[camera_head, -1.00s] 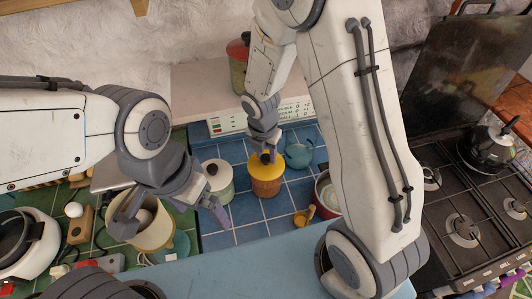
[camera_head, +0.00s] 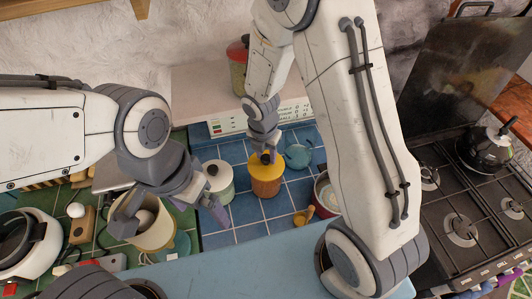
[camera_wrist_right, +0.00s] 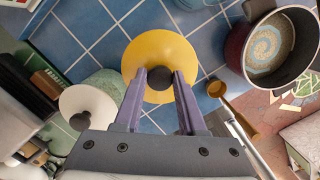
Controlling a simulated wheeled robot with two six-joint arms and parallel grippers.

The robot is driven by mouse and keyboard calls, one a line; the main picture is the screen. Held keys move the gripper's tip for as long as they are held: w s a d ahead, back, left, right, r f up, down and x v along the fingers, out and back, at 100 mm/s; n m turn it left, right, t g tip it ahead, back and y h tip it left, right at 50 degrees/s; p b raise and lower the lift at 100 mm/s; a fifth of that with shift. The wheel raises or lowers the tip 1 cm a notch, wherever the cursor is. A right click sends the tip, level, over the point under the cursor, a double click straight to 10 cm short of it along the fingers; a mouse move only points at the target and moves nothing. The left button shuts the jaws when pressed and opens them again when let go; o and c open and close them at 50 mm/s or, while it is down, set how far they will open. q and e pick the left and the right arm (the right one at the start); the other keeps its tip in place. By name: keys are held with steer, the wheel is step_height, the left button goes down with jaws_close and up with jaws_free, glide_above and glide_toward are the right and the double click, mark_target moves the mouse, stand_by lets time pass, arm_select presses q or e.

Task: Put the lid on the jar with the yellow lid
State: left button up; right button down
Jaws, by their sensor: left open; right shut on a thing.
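The jar (camera_head: 266,188) has an orange-brown body and stands on the blue tiles in the middle of the head view. Its yellow lid (camera_head: 265,172) covers its top; I cannot tell whether it is fully seated. My right gripper (camera_head: 266,156) is above it, shut on the lid's dark knob. In the right wrist view, the two purple fingers of this gripper (camera_wrist_right: 161,80) flank the knob, and the yellow lid (camera_wrist_right: 160,50) hides the jar beneath. My left gripper (camera_head: 172,212) is open, left of the jar, over a cream container.
A pale green jar with a white lid (camera_head: 218,170) stands just left of the jar. A teal teapot (camera_head: 298,156) is behind right, and a red pot (camera_head: 328,193) is to the right. The cream container (camera_head: 155,234) stands below my left gripper. A stove (camera_head: 462,225) is at far right.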

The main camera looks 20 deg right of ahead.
steer(key=shift+f, duration=0.4)
stand_by(0.4)
steer(key=shift+f, duration=0.1)
stand_by(0.8)
steer(key=shift+c, duration=2)
jaws_free()
steer(key=shift+o, duration=0.3)
steer(key=o, duration=0.3)
steer(key=shift+o, duration=0.2)
step_height(320, 180, up, 7)
steer(key=p, duration=0.7)
steer(key=shift+p, duration=0.3)
